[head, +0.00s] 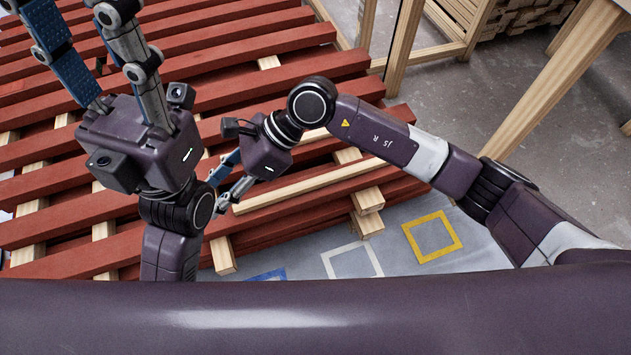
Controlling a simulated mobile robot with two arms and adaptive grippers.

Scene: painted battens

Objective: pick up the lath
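A pale, unpainted lath (315,186) lies along the red battens in the middle of the head view, its left end close to my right gripper. My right gripper (219,191) points down and left, with its fingers apart near that end. I see nothing held between them. The gripper body hides part of the scene behind it. My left gripper (65,12) is raised at the upper left, fingers spread wide and empty, their tips at the top edge of the view.
Stacked red battens (60,232) on pale wooden spacers (222,255) fill the left and middle. Yellow (432,237) and white (352,262) square outlines mark the grey floor surface. Wooden posts (403,45) stand at the back. Concrete floor (480,100) is open at right.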

